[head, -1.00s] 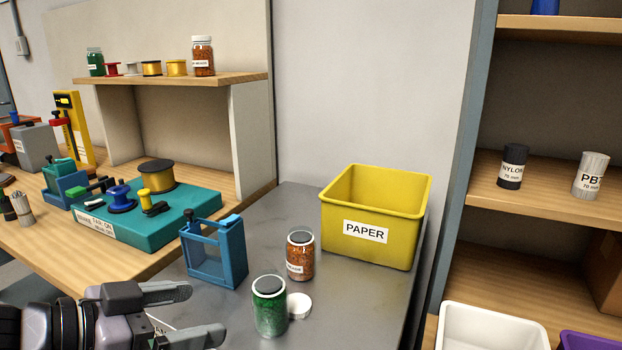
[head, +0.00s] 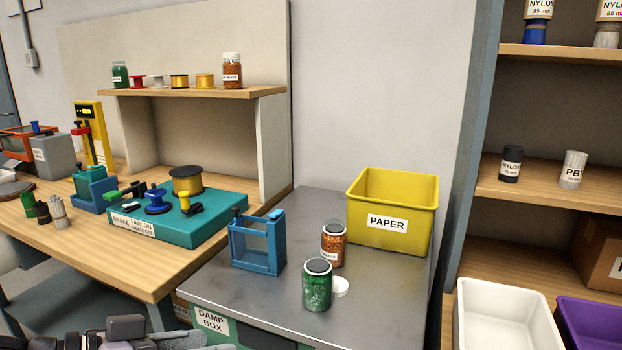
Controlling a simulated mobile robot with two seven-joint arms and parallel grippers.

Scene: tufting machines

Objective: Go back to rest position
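My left gripper (head: 180,343) shows only in part at the bottom edge of the head view, low and left of the grey bench. One finger can be seen and the rest is cut off, so I cannot tell how wide it is. Nothing shows held in the visible part. It is apart from the green jar (head: 317,287) and the blue frame (head: 257,243). My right gripper is not in view.
The grey bench (head: 250,300) also holds an orange-brown jar (head: 333,246), a white lid (head: 341,287) and a yellow PAPER bin (head: 392,210). A teal fixture (head: 190,230) sits on the wooden table. Shelves with a white bin (head: 507,315) stand at right.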

